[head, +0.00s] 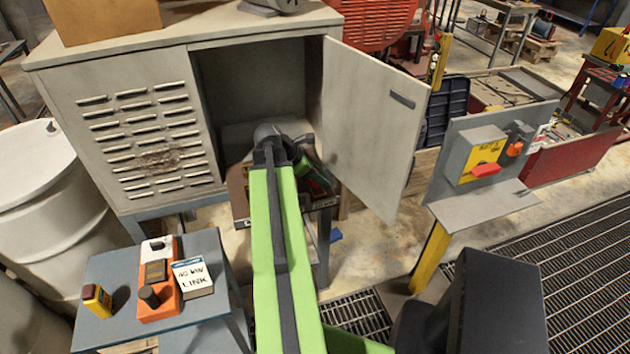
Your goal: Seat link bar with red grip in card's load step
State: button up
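A card (194,278) reading "40 kW LINK" stands on a small grey table at the lower left. My green arm reaches into the open cabinet (250,95). My gripper (316,180) is at the cabinet's lower opening, mostly hidden behind my own arm; its fingers cannot be made out. A small patch of red and green shows there, too small to identify. The load steps inside the cabinet are hidden by my arm and shadow. No link bar can be clearly made out.
The cabinet door (375,125) stands open to the right of my arm. An orange device (160,290) and a small yellow block (97,300) sit by the card. A yellow switch box (482,160) with a red handle is on a post panel at right. A white drum (45,185) stands left.

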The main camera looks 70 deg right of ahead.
grip_shut()
jog(key=shift+r+p, duration=0.55)
notch_tip(320, 180, up, 3)
jog(key=p, duration=0.3)
jog(key=shift+r, duration=0.15)
jog(key=w+a, duration=0.3)
jog(key=w, duration=0.1)
jog(key=w+a, duration=0.4)
jog(key=w+a+f, duration=0.1)
jog(key=w+a, duration=0.2)
jog(key=w, duration=0.2)
jog(key=shift+a+b, duration=0.25)
jog(key=shift+b, duration=0.05)
jog(key=shift+w+a+r, duration=0.1)
jog(key=shift+w+a, duration=0.35)
jog(key=shift+w, duration=0.05)
